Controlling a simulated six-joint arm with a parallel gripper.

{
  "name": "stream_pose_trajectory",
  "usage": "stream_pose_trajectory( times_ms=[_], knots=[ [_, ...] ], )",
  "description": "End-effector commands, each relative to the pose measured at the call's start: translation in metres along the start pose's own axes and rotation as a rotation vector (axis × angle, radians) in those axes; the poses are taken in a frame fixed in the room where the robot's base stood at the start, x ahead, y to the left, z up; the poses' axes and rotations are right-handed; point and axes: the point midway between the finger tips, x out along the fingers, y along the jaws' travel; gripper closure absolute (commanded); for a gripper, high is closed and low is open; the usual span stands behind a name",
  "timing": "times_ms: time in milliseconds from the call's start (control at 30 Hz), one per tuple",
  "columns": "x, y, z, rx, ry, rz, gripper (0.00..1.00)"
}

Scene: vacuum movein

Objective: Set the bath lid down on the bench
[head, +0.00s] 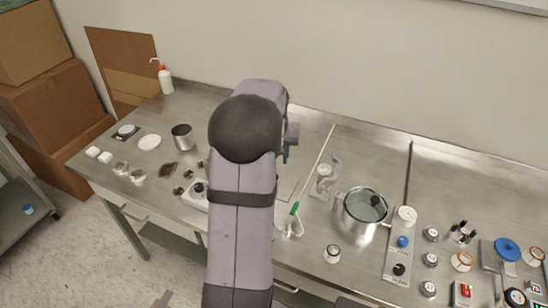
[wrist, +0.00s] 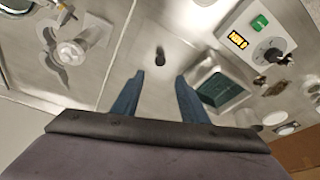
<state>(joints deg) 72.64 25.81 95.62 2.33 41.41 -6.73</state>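The bath lid appears to be the shiny steel plate whose small black knob (wrist: 163,56) shows in the wrist view. It looks flat on the steel bench, though its edges are hard to make out. My gripper (wrist: 157,76) is open and empty, with its two blue fingers apart and the knob just beyond and between the tips. The bath (wrist: 218,90) is an uncovered square steel opening with dark greenish contents, right of the fingers. In the head view my arm hides the lid and most of the bath; only a bit of blue finger (head: 286,154) shows.
The bath's control panel (wrist: 262,35) has a green button, lit display and black knob. A clamp-like fixture (wrist: 78,48) stands left of the fingers. A lidded pot (head: 364,208) and green-ended tubing (head: 294,208) are right of my arm.

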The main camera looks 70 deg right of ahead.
Motion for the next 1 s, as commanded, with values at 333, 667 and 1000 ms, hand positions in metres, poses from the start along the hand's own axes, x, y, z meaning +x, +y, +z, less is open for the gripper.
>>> stream_pose_trajectory(
  times_ms=[333, 667, 1000],
  knots=[
    [-0.003, -0.029, 0.009, -0.051, -0.013, -0.017, 0.60],
    [-0.031, -0.195, 0.124, -0.418, -0.107, -0.112, 0.60],
    [-0.073, -0.267, 0.324, -0.903, -0.217, -0.173, 0.60]
  ],
)
